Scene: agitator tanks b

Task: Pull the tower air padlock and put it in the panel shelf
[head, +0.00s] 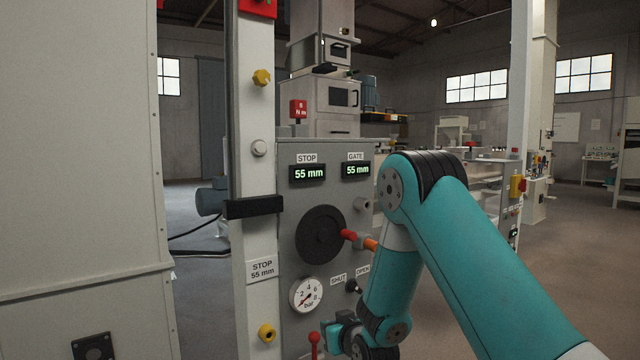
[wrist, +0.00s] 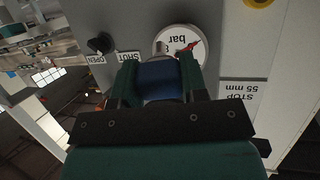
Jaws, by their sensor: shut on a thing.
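My gripper (wrist: 160,68) is in front of the grey panel, just below the round pressure gauge (head: 306,294). Its two dark green fingers are closed on a blue block (wrist: 161,82), which I take to be the tower air padlock. The gauge also shows beyond the fingertips in the wrist view (wrist: 181,44). In the head view my gripper (head: 337,336) is low in the picture, beside a red-topped lever (head: 314,339). The padlock cannot be made out there. I cannot tell whether it still touches a fitting. I cannot make out the panel shelf.
The grey panel (head: 290,200) carries a black handwheel (head: 320,234), two 55 mm displays and a SHUT/OPEN knob (head: 352,286). A pale column (head: 258,170) with a black bar (head: 253,207) stands left of it. Open floor (head: 560,270) lies to the right.

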